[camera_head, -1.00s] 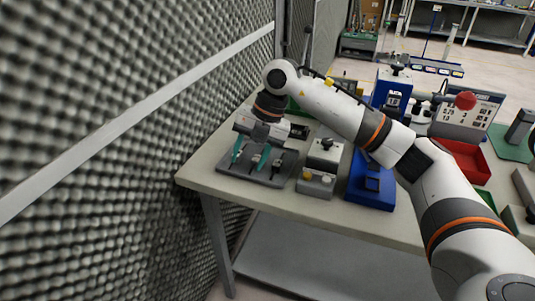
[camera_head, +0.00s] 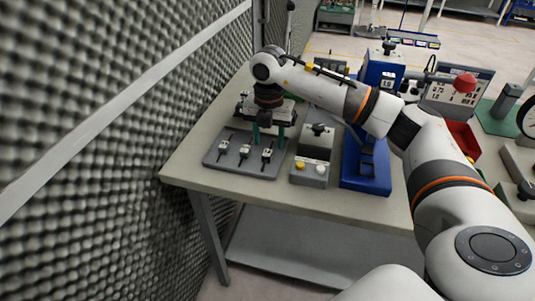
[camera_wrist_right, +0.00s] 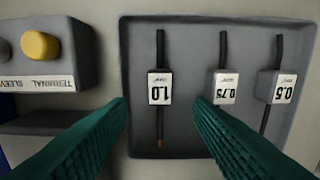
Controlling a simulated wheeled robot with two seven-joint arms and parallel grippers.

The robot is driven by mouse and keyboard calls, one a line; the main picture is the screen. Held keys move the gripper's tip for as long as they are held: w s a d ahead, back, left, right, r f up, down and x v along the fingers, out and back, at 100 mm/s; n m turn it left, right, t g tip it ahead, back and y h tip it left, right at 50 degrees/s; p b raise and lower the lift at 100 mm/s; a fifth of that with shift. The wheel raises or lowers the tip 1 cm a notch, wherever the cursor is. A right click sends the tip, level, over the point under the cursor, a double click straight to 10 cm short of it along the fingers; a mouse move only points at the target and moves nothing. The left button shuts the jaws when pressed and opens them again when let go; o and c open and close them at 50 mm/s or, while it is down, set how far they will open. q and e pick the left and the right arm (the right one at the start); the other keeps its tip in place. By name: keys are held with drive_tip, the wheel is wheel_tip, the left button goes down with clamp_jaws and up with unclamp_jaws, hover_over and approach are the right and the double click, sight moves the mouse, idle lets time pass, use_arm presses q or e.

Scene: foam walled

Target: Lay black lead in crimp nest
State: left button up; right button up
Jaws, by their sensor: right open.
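Three black leads lie side by side on a grey tray (camera_head: 215,160) at the bench's left end. Their white tags read 1.0 (camera_wrist_right: 160,88), 0.75 (camera_wrist_right: 223,85) and 0.5 (camera_wrist_right: 279,87) in the right wrist view. The 1.0 lead shows a copper-coloured end. My right gripper (camera_head: 267,135) is over the tray's back part, pointing down. Its teal fingers are open and empty (camera_wrist_right: 161,105), one on each side of the 1.0 lead's line, apart from it. A blue press-like device (camera_head: 368,178) stands to the right; I cannot tell a crimp nest on it. My left gripper is out of view.
A grey block with a yellow knob (camera_head: 311,168) stands between tray and blue device; its label reads TERMINAL SLEEVE (camera_wrist_right: 38,83). A red bin (camera_head: 459,140) is farther right. A foam wall (camera_head: 90,150) bounds the left. The bench's front strip is clear.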

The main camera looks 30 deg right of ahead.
sight(268, 150)
wheel_tip(268, 150, down, 3)
drive_tip(key=shift+f, duration=0.15)
clamp_jaws()
